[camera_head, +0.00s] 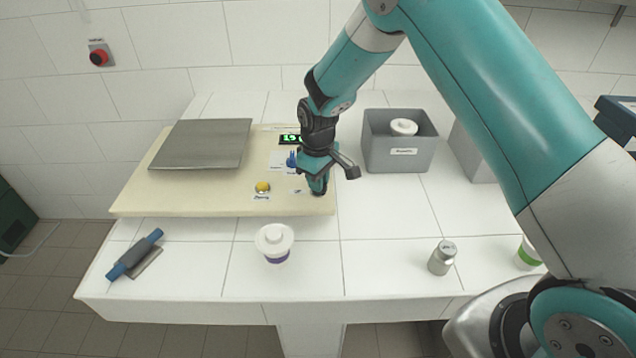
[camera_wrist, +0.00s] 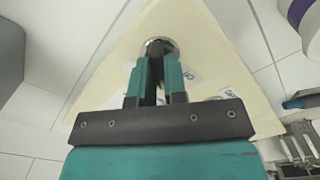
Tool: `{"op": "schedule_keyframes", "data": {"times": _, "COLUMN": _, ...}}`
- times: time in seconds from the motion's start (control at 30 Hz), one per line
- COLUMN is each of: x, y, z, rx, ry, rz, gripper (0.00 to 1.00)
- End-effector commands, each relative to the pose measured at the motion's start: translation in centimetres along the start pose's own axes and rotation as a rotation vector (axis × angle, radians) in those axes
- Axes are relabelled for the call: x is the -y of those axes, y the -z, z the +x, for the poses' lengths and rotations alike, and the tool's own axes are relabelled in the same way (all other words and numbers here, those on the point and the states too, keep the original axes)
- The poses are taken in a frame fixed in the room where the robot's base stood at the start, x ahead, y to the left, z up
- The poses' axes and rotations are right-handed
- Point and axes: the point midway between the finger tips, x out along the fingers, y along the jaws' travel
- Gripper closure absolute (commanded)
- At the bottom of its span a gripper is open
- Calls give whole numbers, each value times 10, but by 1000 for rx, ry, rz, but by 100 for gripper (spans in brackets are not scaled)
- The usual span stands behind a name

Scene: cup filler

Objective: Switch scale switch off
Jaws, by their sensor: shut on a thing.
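The scale is a cream board (camera_head: 215,205) with a grey metal plate (camera_head: 205,140) on its left. Its display (camera_head: 290,139) is lit with green digits, partly hidden by my arm. My gripper (camera_head: 318,186) points down at the board's front right corner, over the scale switch. In the wrist view, my gripper's fingers (camera_wrist: 159,72) are close together on the scale switch, whose round metal rim (camera_wrist: 171,44) shows around the fingertips. The switch is mostly hidden, and I cannot tell which way it is set.
A yellow button (camera_head: 263,187) sits on the board left of my gripper. A white lidded cup (camera_head: 275,249) stands in front. A grey bin (camera_head: 398,155) is behind right, a metal shaker (camera_head: 442,258) front right, and a blue-handled scraper (camera_head: 135,254) front left. The table between cup and shaker is clear.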

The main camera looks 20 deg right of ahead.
Motion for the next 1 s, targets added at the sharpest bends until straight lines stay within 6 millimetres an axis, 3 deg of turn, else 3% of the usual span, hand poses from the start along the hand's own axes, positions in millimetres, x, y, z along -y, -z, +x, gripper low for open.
{"op": "schedule_keyframes", "data": {"times": 0.5, "x": 0, "y": 2, "z": -1, "rx": -5, "ry": -2, "rz": -451, "gripper": 100}}
{"op": "schedule_keyframes", "data": {"times": 1.0, "x": 0, "y": 2, "z": -2, "rx": -6, "ry": -3, "rz": -642, "gripper": 100}}
